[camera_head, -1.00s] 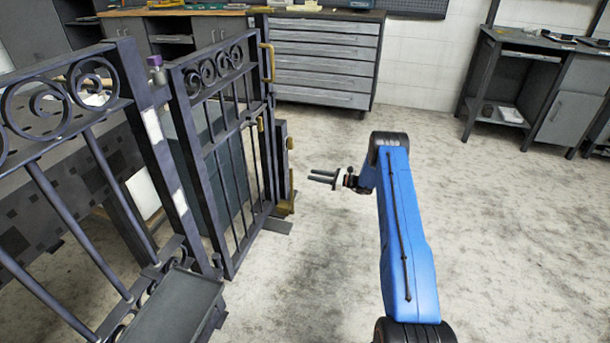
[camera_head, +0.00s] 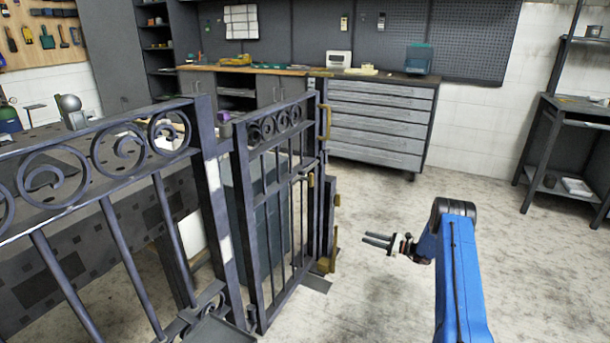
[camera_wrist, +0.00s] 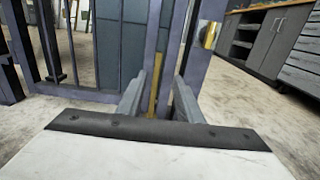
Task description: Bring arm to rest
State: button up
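My gripper (camera_head: 378,240) is at the end of my blue arm, at the right of the head view. Its two fingers point left toward the gate's latch end and are apart, with nothing between them. The dark metal scroll gate (camera_head: 268,232) stands left of my gripper, with a clear gap between them. A brass handle (camera_head: 326,122) is on its upper end and a brass piece (camera_head: 329,252) is low on the post. In the wrist view, the open fingers (camera_wrist: 158,98) frame a post with a vertical brass strip (camera_wrist: 154,90) beyond them.
A fence panel with scrolls (camera_head: 110,140) fills the left. A grey drawer cabinet (camera_head: 378,120) and workbench stand at the back. A dark shelf table (camera_head: 565,150) is at the right. The concrete floor (camera_head: 400,200) around my gripper is clear.

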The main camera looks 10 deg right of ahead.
jog(key=s+a+r+n+g, duration=0.35)
jog(key=a+r, duration=0.25)
jog(key=r, duration=0.5)
jog(key=s+a+r+n+g, duration=0.2)
jog(key=s+a+r+n, duration=0.3)
jog(key=r, duration=0.6)
jog(key=s+a+r+n+g+h, duration=0.2)
jog(key=s+a+r, duration=0.3)
jog(key=s+r, duration=0.3)
jog(key=s+a+r+n+g+h, duration=0.2)
jog(key=s+a+r+n+h, duration=0.1)
jog(key=s+a+r, duration=0.4)
jog(key=s+a+r+n+h, duration=0.1)
jog(key=s+r+n+h, duration=0.2)
jog(key=s, duration=0.9)
jog(key=s+a+r+n+h, duration=0.1)
jog(key=s+r+n+h, duration=0.15)
jog(key=s+r, duration=0.6)
jog(key=s+d+f+n+t+h, duration=0.1)
jog(key=s+n, duration=0.1)
jog(key=s, duration=0.6)
jog(key=s+d+f+n+t+h, duration=0.1)
jog(key=s+d+f+n, duration=0.1)
jog(key=s, duration=0.6)
jog(key=s+d+f+n+t+h, duration=0.1)
jog(key=s+d+n+h, duration=0.1)
jog(key=s, duration=0.6)
jog(key=shift+f+t, duration=0.3)
jog(key=shift+t, duration=0.05)
